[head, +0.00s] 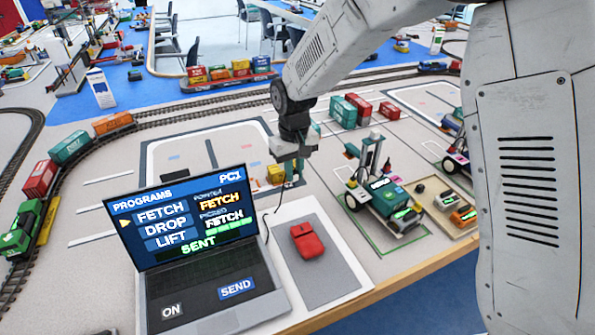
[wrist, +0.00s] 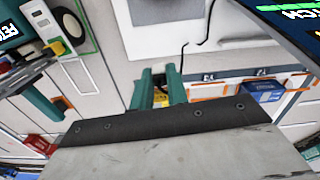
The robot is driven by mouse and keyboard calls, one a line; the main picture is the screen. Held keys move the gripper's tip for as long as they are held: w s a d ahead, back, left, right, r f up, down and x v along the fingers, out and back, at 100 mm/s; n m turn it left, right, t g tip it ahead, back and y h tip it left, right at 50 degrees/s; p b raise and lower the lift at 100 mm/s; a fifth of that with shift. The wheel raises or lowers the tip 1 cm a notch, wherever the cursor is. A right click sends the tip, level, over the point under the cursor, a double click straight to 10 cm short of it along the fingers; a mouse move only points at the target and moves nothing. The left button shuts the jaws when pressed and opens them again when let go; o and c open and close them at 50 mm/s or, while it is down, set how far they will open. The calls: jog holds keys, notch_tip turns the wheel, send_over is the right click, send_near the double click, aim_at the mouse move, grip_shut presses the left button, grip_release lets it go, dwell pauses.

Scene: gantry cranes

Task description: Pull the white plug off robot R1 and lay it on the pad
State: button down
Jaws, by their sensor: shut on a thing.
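My gripper (head: 293,182) is low over the table, behind the laptop. Its two teal fingers show in the wrist view (wrist: 158,76), close together and shut on the white plug, which they mostly hide. A thin black cable (wrist: 206,25) runs to beside the fingertips. The grey pad (head: 322,284) lies on a white board right of the laptop, with a red object (head: 306,240) on it. My gripper is behind the pad, away from it. A green wheeled robot (head: 385,195) stands right of the gripper; I cannot read an R1 label.
The open laptop (head: 215,285) stands at the front left. A yellow block (head: 275,174) is close to my fingers. A tray (head: 462,222) with small items lies at the right. Train tracks with coloured wagons (head: 70,148) run along the left and back. The pad's near half is clear.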

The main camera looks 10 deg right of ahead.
jog(key=shift+f, duration=0.15)
send_near(295, 209)
jog(key=shift+f, duration=2.75)
jog(key=shift+f, duration=0.6)
jog(key=c, duration=1.3)
grip_release()
jog(key=shift+r, duration=0.1)
